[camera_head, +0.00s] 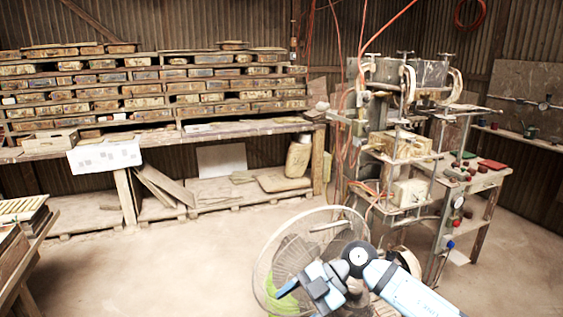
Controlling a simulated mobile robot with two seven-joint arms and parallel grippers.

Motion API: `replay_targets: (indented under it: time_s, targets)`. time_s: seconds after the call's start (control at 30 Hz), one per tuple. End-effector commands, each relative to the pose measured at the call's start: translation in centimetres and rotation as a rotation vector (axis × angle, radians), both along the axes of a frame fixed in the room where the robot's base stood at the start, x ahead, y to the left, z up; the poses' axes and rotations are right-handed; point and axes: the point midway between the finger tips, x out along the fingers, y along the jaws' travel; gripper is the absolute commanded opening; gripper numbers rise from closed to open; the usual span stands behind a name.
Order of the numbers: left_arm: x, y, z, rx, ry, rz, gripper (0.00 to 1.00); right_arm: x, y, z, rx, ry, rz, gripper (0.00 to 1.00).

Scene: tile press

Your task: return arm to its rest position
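My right arm (410,288) comes in from the lower right, light blue with a dark joint. It bends at this joint, and its forward end points to the lower left. The gripper end (290,289) is low in the picture, in front of a round caged fan (268,248). I cannot make out both fingertips, nor whether they are open or shut. I see nothing held. My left arm and gripper are not in view.
The tile press (408,75) stands right of centre, with hoses hanging beside it and a small side table (485,180). Shelves of stacked moulds (150,85) line the back wall above a workbench (225,133). A slatted rack (22,240) is at left. The middle floor is clear.

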Motion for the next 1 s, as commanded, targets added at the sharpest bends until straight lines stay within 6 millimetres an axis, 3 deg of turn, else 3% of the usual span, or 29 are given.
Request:
replay_targets:
  time_s: [0.03,0.1,0.2,0.33,0.47,0.67,0.8,0.9,1.0]
  targets:
    - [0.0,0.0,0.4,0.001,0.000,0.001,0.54,-1.7,1.4,0.0,0.147,0.021,-0.009,0.68]
    - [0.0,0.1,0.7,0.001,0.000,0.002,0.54,-3.2,2.7,0.4,0.351,0.030,-0.057,0.68]
    - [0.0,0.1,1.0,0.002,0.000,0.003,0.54,-4.5,3.3,1.1,0.608,0.043,-0.187,0.68]
    - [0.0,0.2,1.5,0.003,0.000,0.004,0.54,-5.1,2.0,1.0,0.855,0.060,-0.449,0.68]
    - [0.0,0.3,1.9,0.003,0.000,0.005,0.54,-5.4,-1.0,-1.0,0.977,0.088,-0.783,0.68]
    - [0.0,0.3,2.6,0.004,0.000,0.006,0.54,-8.1,-7.6,-8.3,0.896,0.180,-1.326,0.68]
    - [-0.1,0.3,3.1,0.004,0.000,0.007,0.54,-12.9,-12.0,-14.8,0.671,0.291,-1.634,0.68]
    - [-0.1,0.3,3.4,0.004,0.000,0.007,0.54,-17.1,-14.2,-18.6,0.494,0.377,-1.766,0.68]
    - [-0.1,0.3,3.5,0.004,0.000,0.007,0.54,-20.6,-15.5,-21.0,0.358,0.446,-1.831,0.68]
